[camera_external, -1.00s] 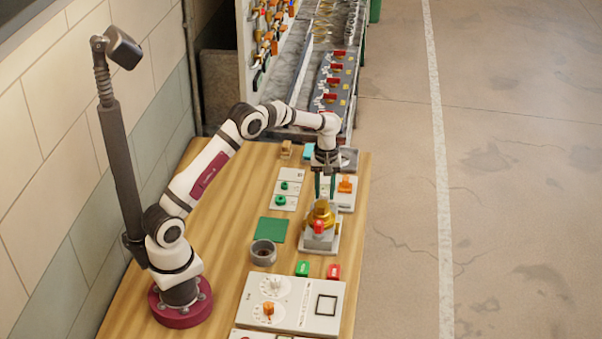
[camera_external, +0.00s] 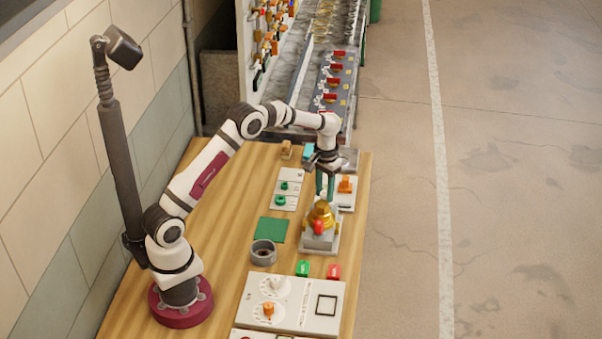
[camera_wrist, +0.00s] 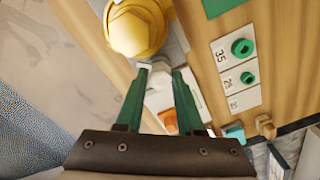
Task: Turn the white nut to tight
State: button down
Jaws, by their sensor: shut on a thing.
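The white nut (camera_wrist: 161,74) shows in the wrist view beside the round brass valve body (camera_wrist: 135,28). My gripper (camera_wrist: 161,71) has its two green fingers on either side of the nut, shut on it at the tips. In the external view my gripper (camera_external: 325,194) points down at the far side of the brass valve (camera_external: 321,215), which stands on a grey base (camera_external: 320,241) with a red part (camera_external: 318,227) facing the camera.
A panel with green nuts (camera_external: 282,200) stands left of the valve. An orange fitting (camera_external: 345,184) is close behind my fingers. A grey ring (camera_external: 263,252), a green mat (camera_external: 271,230), green and red blocks and a dial panel (camera_external: 300,303) lie nearer the camera.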

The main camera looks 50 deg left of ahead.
jog(key=m, duration=0.9)
jog(key=shift+m, duration=0.3)
dwell(0.3)
jog(key=c, duration=0.5)
grip_release()
